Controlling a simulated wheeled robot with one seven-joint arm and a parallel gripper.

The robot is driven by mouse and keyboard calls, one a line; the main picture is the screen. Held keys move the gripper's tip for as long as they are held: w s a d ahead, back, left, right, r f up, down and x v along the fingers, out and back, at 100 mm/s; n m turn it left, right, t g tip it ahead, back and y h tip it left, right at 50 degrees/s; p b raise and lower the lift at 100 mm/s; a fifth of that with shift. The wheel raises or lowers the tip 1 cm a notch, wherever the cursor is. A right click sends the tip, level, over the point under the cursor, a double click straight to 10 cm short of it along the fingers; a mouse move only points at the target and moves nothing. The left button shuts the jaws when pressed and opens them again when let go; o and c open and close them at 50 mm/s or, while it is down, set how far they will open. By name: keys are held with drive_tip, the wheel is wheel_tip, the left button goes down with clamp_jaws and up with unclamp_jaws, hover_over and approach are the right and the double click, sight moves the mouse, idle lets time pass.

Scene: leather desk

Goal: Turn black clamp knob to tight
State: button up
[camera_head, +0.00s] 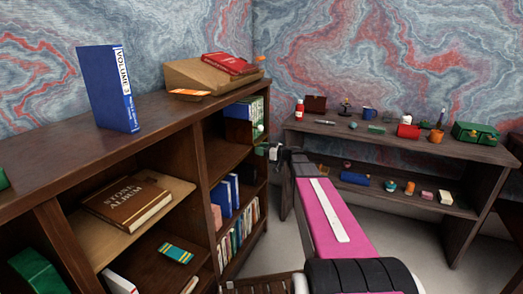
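My pink arm reaches away from me to the right end of the brown bookcase (158,138). My gripper (274,152) is small and far off at the arm's end, close beside the bookcase's right edge. A small dark shape (262,148) shows between the gripper and the bookcase, but I cannot tell whether it is the black clamp knob or part of my gripper. No clamp can be made out clearly. The fingers are too small to show whether they are open or shut, or touch anything.
A blue book (104,88) stands on the bookcase top, near a sloped wooden stand (190,74) with a red book (230,63). A dark side table (400,140) bears several small objects, including a green box (475,133). Light floor (405,235) shows below it.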

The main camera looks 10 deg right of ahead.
idle(0.3)
drive_tip(key=m, duration=0.8)
drive_tip(key=shift+w+d+f, duration=0.1)
drive_tip(key=shift+w, duration=0.05)
drive_tip(key=m, duration=0.4)
drive_tip(key=shift+m, duration=0.4)
drive_tip(key=shift+f+m, duration=0.15)
drive_tip(key=shift+m, duration=1.95)
drive_tip(key=o, duration=0.9)
drive_tip(key=shift+d, duration=0.1)
